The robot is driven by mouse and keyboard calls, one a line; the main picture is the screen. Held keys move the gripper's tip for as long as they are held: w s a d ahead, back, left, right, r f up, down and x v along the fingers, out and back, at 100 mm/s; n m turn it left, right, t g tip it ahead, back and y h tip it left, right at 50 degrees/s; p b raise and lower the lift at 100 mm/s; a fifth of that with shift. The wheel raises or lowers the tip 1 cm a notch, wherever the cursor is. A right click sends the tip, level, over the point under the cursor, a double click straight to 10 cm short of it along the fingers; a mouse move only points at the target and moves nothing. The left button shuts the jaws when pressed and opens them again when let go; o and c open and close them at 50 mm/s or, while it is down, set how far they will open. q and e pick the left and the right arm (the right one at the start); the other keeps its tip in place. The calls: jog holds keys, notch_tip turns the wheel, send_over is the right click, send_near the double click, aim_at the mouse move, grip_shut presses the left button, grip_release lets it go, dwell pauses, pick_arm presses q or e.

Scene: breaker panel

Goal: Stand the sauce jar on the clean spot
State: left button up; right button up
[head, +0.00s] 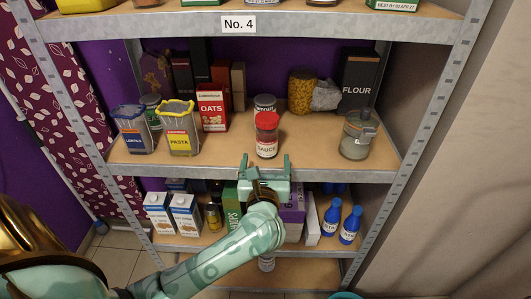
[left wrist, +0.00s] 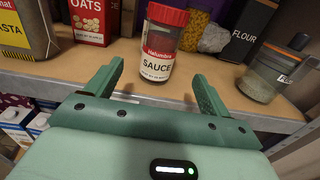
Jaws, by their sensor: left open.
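The sauce jar (head: 267,135) has a red lid and a white label. It stands upright near the front of the middle shelf (head: 312,158). It also shows in the left wrist view (left wrist: 160,45), centred beyond my fingers. My left gripper (head: 265,162) is open at the shelf's front edge, just in front of the jar. In the left wrist view its two green fingers (left wrist: 158,82) point toward the jar, one to each side, and hold nothing. I cannot pick out a clean spot on the shelf. My right gripper is not in view.
A grey-lidded jar (head: 357,137) stands to the right, a pasta container (head: 180,130) to the left. An oats box (head: 212,108) and a dark-lidded jar (head: 264,103) are behind. Bare board lies on both sides of the sauce jar. The metal shelf edge (head: 350,175) runs along the front.

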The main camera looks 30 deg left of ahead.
pick_arm(q)
jog(key=v, duration=0.7)
jog(key=shift+p, duration=0.35)
